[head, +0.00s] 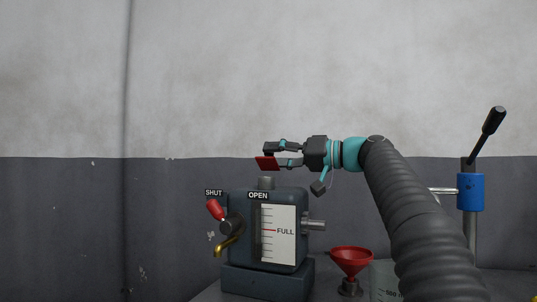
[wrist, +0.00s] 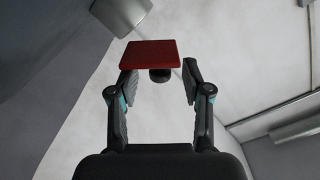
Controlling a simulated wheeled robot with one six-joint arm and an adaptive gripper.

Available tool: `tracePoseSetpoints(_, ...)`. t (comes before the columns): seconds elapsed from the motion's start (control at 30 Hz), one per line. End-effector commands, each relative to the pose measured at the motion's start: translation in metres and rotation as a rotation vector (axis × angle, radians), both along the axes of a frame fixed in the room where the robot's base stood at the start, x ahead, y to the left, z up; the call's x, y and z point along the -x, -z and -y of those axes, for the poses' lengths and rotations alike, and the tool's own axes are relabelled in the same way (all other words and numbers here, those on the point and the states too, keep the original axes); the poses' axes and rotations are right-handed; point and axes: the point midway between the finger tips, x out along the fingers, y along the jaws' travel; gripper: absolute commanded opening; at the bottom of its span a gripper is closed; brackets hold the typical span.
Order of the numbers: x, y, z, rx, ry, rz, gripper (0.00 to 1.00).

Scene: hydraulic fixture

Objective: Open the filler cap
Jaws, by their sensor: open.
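The tank (head: 238,255) is a dark block with a FULL sight gauge (head: 278,234). A short grey neck (head: 265,183) stands on its top. A flat red piece (head: 266,163), perhaps the filler cap, shows above the neck with a gap between. In the wrist view it is a red square (wrist: 150,54) with a dark round stub (wrist: 160,75) under it, at my fingertips. My gripper (head: 275,155) reaches in from the right, above the tank. Its fingers (wrist: 160,68) are open either side of the stub. I cannot tell whether they touch the red piece.
A red-handled valve (head: 216,210) with SHUT and OPEN labels and a brass spout (head: 228,246) is on the tank's left. A red funnel (head: 351,259), a grey container (head: 385,280) and a blue pump with lever (head: 470,191) stand right. The wall behind is bare.

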Motion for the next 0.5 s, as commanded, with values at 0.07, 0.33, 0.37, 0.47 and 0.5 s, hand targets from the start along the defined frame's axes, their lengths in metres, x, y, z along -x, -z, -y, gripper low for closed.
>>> tracePoseSetpoints(0.07, -0.004, -0.001, -0.009, -0.001, -0.002, -0.001, 0.49)
tracePoseSetpoints(0.33, -0.008, 0.0, -0.02, 0.0, 0.0, 0.0, 0.49)
tracePoseSetpoints(0.37, -0.009, 0.0, -0.021, 0.0, 0.0, 0.0, 0.49)
tracePoseSetpoints(0.47, -0.009, 0.0, -0.02, 0.0, 0.0, 0.0, 0.49)
tracePoseSetpoints(0.5, -0.009, 0.0, -0.02, 0.0, 0.0, 0.0, 0.49)
